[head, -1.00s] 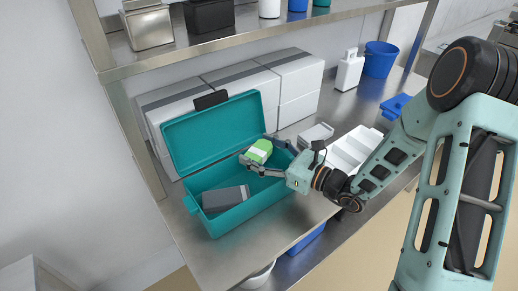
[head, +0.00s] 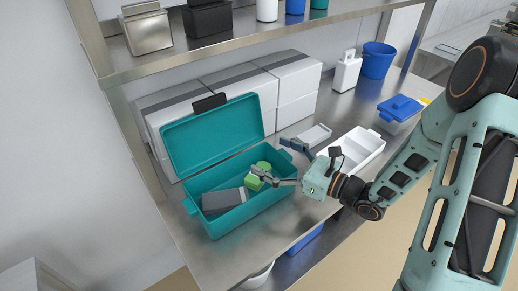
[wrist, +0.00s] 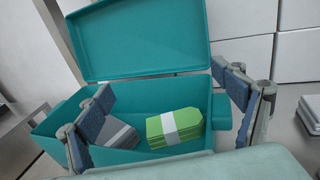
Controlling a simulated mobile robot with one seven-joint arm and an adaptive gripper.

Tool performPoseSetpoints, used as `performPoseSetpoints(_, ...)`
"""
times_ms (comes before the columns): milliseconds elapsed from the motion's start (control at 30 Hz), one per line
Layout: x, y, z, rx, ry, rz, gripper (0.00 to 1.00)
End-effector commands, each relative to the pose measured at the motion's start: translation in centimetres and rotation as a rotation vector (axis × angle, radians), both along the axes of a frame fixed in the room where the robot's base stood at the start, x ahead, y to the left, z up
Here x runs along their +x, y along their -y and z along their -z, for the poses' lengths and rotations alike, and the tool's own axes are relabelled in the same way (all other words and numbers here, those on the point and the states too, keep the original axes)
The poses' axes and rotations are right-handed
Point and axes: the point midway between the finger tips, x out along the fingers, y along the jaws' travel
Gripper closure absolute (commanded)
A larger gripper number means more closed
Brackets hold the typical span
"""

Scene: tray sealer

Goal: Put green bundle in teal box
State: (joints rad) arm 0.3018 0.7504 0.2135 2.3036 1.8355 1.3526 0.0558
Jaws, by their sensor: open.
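The green bundle (head: 258,177), with a white band around it, lies inside the open teal box (head: 225,220). In the wrist view the bundle (wrist: 174,127) sits at the right of the box's inside, next to a grey block (wrist: 121,134). My gripper (head: 278,163) is open at the right side of the box, its fingers spread wide and empty. In the wrist view the fingers (wrist: 165,100) stand to either side of the bundle, apart from it. The teal lid (wrist: 140,35) stands raised at the back.
White boxes (head: 285,75) are stacked behind the teal box. A white divided tray (head: 362,146), a blue-lidded container (head: 399,108), a white jug (head: 346,72) and a blue bucket (head: 378,60) stand to the right. A metal shelf (head: 230,42) runs above.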

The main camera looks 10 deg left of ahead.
Motion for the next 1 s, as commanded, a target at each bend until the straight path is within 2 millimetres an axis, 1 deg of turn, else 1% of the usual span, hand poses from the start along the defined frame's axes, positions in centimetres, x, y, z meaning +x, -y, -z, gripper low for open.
performPoseSetpoints(33,-0.5,1.3,-0.2,0.000,-0.001,0.005,0.13)
performPoseSetpoints(200,-1.9,4.4,-0.4,0.001,0.001,0.003,0.13)
performPoseSetpoints(300,-2.5,5.6,-0.4,0.001,0.001,0.003,0.13)
performPoseSetpoints(400,-2.9,6.4,-0.5,0.002,0.001,0.001,0.13)
performPoseSetpoints(567,-3.1,6.8,-0.5,0.001,0.002,-0.001,0.13)
performPoseSetpoints(1000,-3.1,6.7,-0.4,0.000,0.001,-0.003,0.13)
